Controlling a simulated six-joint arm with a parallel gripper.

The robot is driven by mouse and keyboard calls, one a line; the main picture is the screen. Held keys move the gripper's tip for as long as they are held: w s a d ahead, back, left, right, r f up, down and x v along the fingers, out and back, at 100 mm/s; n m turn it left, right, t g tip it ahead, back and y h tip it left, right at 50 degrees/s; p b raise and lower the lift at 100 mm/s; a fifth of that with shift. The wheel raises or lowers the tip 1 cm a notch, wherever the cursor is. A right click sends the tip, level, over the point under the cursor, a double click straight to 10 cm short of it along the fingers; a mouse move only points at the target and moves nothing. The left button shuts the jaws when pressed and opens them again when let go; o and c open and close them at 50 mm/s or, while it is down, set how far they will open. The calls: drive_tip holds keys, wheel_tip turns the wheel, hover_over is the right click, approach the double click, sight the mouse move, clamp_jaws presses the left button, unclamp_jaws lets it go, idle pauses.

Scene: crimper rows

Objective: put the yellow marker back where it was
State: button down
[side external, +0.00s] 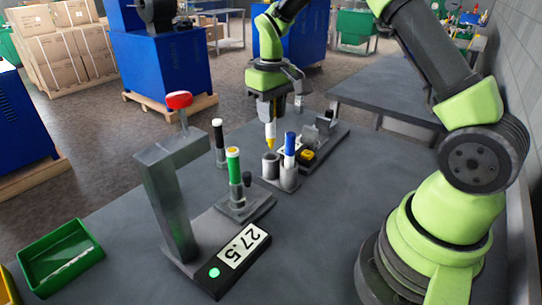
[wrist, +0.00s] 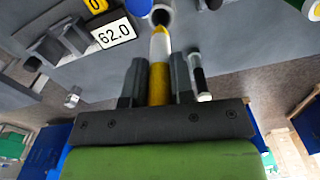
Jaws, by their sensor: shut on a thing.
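My gripper (side external: 268,112) is shut on the yellow marker (side external: 270,136) and holds it upright, point down. In the wrist view the marker (wrist: 159,70) shows white and yellow between my fingers (wrist: 157,85). Its lower end is just above, or at, the mouth of a grey cup (side external: 271,166); I cannot tell whether it has entered. That cup also shows beyond the tip in the wrist view (wrist: 164,18). The blue marker (side external: 290,146) stands in the cup right beside it.
A green marker (side external: 233,165) stands in a holder near the press frame (side external: 170,170) with its 27.5 display (side external: 243,246). A device with a 62.0 display (wrist: 115,34) is close by. A green bin (side external: 62,257) sits front left.

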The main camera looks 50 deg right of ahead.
sight(271, 140)
wheel_tip(271, 140, down, 7)
drive_tip(key=shift+f, duration=0.15)
idle(0.4)
drive_tip(key=shift+f, duration=0.2)
drive_tip(key=c, duration=1)
unclamp_jaws()
drive_tip(key=shift+r, duration=0.15)
